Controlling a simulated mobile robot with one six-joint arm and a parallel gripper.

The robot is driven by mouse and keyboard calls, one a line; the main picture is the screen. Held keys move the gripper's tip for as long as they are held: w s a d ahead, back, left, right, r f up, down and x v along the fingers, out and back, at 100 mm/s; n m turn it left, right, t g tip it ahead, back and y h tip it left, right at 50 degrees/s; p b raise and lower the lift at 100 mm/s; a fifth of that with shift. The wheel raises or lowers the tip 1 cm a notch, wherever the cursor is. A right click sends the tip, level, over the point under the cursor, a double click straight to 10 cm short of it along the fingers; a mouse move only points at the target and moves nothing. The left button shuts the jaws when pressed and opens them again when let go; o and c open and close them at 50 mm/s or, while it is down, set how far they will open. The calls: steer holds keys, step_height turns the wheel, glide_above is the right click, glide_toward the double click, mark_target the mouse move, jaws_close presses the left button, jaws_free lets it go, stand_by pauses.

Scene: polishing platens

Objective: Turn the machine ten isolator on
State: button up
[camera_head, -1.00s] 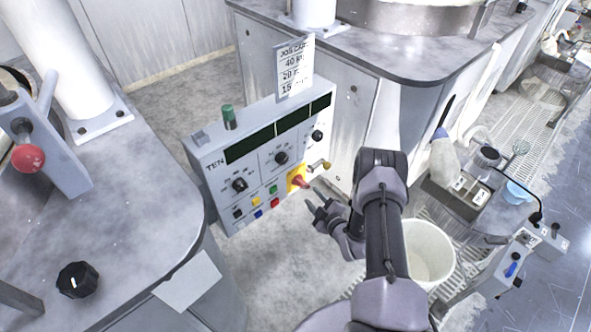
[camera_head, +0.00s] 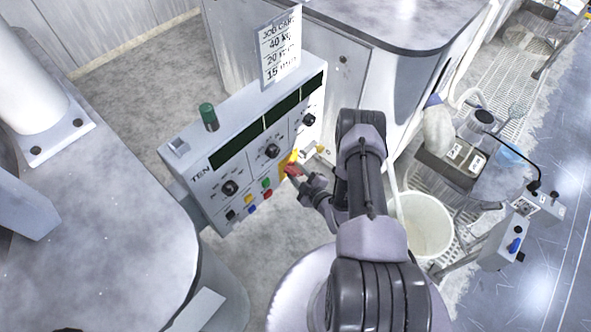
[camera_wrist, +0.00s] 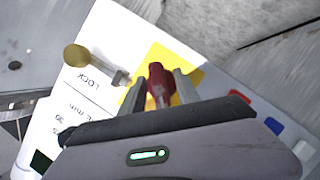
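The grey machine control panel (camera_head: 203,190) marked TEN carries a red isolator handle (camera_head: 291,170) on a yellow plate (camera_head: 284,172) at its lower right. My gripper (camera_head: 296,173) is at that handle. In the wrist view the red handle (camera_wrist: 158,80) stands between my two fingers (camera_wrist: 160,88) in front of the yellow plate (camera_wrist: 183,62). The fingers look open, one on each side, with a small gap at least on the left; contact on the right is unclear. A brass-coloured knob on a stem (camera_wrist: 76,56) sits beside the word LOCK.
A job card (camera_head: 281,45) stands on the panel top. A white bucket (camera_head: 424,225) stands right of my arm.

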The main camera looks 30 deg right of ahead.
jaws_close()
steer(key=shift+r+m+g+y+p, duration=0.1)
steer(key=shift+m+g+y+p, duration=0.35)
steer(key=shift+m, duration=0.75)
steer(key=m+g+y+b, duration=0.1)
steer(key=m+y, duration=0.1)
steer(key=m, duration=0.1)
steer(key=shift+m+y+b, duration=0.35)
steer(key=shift+m+b, duration=0.05)
steer(key=m+y+b, duration=0.2)
steer(key=m+b, duration=0.1)
steer(key=shift+f+g, duration=0.2)
steer(key=shift+g, duration=0.15)
steer(key=shift+r+m+y+b, duration=0.1)
steer(key=shift+m+y+b, duration=0.9)
steer(key=shift+m, duration=0.5)
steer(key=shift+r, duration=0.1)
